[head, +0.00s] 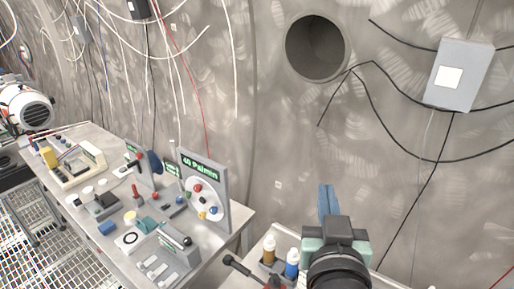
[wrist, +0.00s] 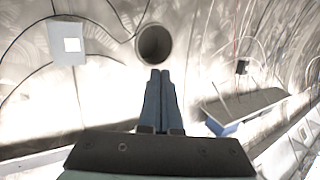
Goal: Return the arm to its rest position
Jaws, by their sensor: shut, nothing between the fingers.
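My gripper (head: 328,200) is at the lower right of the head view, raised in front of the curved wall. Its blue fingers point up and are together, with nothing between them. In the wrist view my gripper (wrist: 160,75) shows its two blue fingers side by side and touching. Beyond their tips is the round dark hole (wrist: 155,44) in the wall. My gripper is apart from the bench and everything on it.
A steel bench (head: 228,243) on the left carries a panel with coloured knobs (head: 205,195) and several small devices. Bottles (head: 292,262) stand close left of my arm. A grey box (head: 460,75) with cables hangs on the right wall. The space around the fingers is clear.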

